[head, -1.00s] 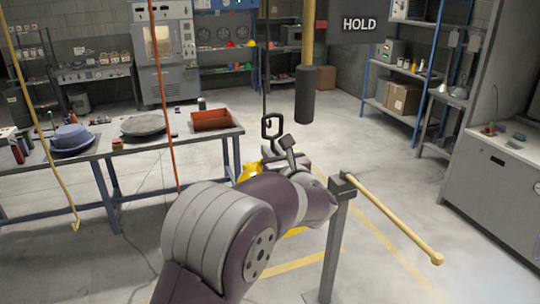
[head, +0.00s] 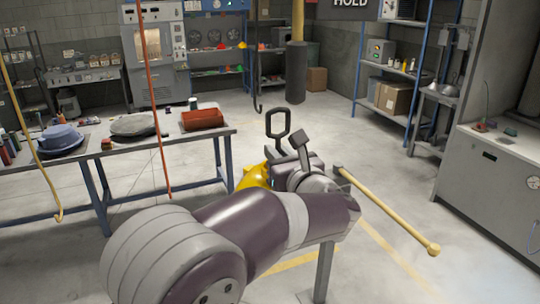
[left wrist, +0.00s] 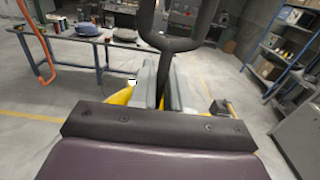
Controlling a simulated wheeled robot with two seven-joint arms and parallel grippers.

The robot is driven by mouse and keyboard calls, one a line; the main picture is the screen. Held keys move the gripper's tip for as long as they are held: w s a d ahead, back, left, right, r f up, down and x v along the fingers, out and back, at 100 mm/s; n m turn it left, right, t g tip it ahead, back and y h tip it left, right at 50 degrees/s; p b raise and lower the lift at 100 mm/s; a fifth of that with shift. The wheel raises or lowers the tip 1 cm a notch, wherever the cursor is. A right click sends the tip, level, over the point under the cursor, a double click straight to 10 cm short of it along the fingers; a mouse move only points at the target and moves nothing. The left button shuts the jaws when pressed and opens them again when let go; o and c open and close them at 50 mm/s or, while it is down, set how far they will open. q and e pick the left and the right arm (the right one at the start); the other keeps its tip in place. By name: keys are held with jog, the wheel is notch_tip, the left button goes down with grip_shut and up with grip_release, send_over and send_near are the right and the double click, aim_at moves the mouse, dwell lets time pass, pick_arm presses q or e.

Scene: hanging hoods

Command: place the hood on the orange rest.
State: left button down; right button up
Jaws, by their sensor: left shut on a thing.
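The yellow hood (head: 252,178) is largely hidden behind my left arm and gripper; its yellow sides also show in the left wrist view (left wrist: 122,97). A dark loop (head: 278,124) stands up from it. My left gripper (head: 298,165) is shut on the hood's dark stem below the loop; in the left wrist view the grey fingers (left wrist: 162,82) stand on both sides of this stem. My right gripper is out of view.
The table (head: 120,150) also bears a blue round piece (head: 60,137) and a grey one (head: 134,125). An orange rod (head: 154,90) and a yellow one (head: 42,165) hang before it. A dark hook (head: 258,105) hangs behind the hood. A yellow bar (head: 390,212) juts out at right.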

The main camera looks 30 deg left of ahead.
pick_arm(q)
jog(key=shift+b+v, duration=0.35)
jog(key=shift+v, duration=0.95)
jog(key=shift+r, duration=0.1)
